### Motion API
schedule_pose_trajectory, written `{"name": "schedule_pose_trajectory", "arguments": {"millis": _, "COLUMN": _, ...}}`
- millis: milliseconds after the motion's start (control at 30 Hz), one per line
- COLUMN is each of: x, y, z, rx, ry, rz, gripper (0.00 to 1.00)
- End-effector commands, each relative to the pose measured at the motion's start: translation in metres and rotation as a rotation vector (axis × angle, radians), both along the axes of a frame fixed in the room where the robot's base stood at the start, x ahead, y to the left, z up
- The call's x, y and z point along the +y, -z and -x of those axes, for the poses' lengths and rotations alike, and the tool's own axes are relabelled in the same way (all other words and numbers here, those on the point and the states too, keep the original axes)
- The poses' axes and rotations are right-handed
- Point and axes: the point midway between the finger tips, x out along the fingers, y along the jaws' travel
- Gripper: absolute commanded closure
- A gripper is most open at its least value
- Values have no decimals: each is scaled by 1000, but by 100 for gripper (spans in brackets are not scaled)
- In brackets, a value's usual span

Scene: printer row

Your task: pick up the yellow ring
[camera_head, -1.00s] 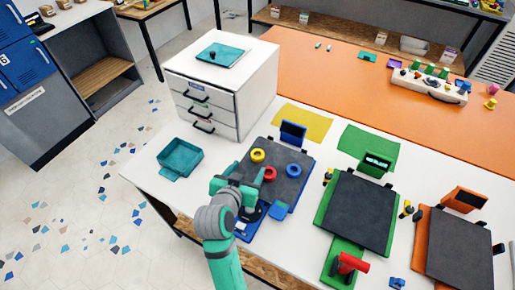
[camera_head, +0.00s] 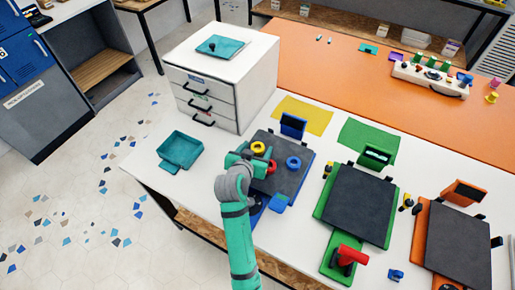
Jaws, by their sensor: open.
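The yellow ring (camera_head: 258,148) lies on the dark bed of the blue-framed printer (camera_head: 291,183), towards its left back part. A red ring (camera_head: 271,167) lies just in front of it, partly hidden by my gripper. A blue ring (camera_head: 293,163) lies to the right on the same bed. My gripper (camera_head: 252,160) is open, close to the yellow ring on its near side and left of the red ring. My arm hides part of the printer's front left, and the fingertips are hard to make out.
A white drawer unit (camera_head: 207,85) stands behind left, with a teal tray (camera_head: 180,150) in front of it. The blue printer's upright screen (camera_head: 293,125) stands behind the bed. A green-framed printer (camera_head: 358,204) and an orange-framed printer (camera_head: 459,245) stand to the right.

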Motion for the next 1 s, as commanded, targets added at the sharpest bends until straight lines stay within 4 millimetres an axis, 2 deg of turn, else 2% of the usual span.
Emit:
{"name": "schedule_pose_trajectory", "arguments": {"millis": 167, "x": 1, "y": 0, "z": 0, "rx": 0, "ry": -1, "rz": 0, "gripper": 39}}
{"name": "schedule_pose_trajectory", "arguments": {"millis": 300, "x": 1, "y": 0, "z": 0, "rx": 0, "ry": -1, "rz": 0, "gripper": 70}}
{"name": "schedule_pose_trajectory", "arguments": {"millis": 367, "x": 1, "y": 0, "z": 0, "rx": 0, "ry": -1, "rz": 0, "gripper": 82}}
{"name": "schedule_pose_trajectory", "arguments": {"millis": 767, "x": 1, "y": -1, "z": 0, "rx": 0, "ry": -1, "rz": 0, "gripper": 82}}
{"name": "schedule_pose_trajectory", "arguments": {"millis": 1000, "x": 0, "y": -15, "z": 0, "rx": -2, "ry": 0, "rz": 1, "gripper": 82}}
